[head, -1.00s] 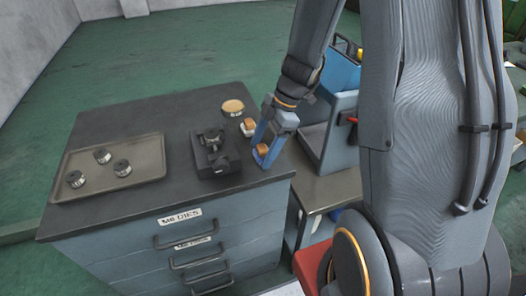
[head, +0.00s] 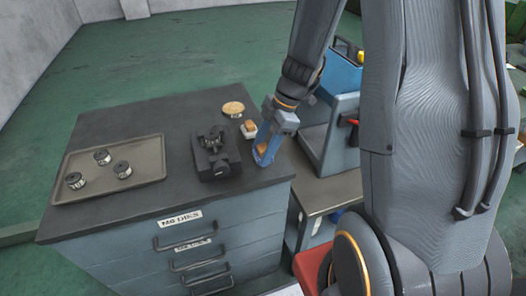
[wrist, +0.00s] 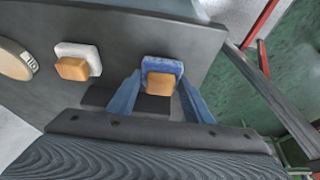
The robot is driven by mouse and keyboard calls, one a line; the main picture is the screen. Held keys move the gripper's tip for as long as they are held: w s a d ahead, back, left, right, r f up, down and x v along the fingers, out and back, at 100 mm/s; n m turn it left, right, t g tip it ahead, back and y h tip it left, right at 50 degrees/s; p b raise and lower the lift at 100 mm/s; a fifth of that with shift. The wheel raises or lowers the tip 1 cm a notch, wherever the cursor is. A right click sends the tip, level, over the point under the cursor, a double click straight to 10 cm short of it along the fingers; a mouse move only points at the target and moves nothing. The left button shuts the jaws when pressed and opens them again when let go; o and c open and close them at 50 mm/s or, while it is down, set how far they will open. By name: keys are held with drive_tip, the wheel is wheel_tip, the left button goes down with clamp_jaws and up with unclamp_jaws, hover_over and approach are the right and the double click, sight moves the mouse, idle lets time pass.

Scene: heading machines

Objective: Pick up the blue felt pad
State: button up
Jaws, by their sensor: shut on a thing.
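The blue felt pad has a blue base with an orange-brown block on it. In the wrist view the pad (wrist: 162,66) sits between the two blue fingers of my gripper (wrist: 160,82), which are shut on it. In the head view my gripper (head: 264,152) reaches down to the right edge of the dark cabinet top, with the pad's brown block (head: 262,147) between its fingers. The pad appears to be at the cabinet top; I cannot tell whether it touches it.
A similar white pad (wrist: 76,60) and a round labelled tin (head: 233,108) stand close by on the cabinet top (head: 130,197). A black fixture (head: 215,160) is to the left. A tray (head: 150,178) with 3 metal parts lies farther left. A blue-grey machine (head: 330,140) stands to the right.

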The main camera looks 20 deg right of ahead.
sight(263, 147)
wheel_tip(263, 147, up, 9)
drive_tip(key=shift+r+b, duration=0.2)
drive_tip(key=shift+b, duration=0.95)
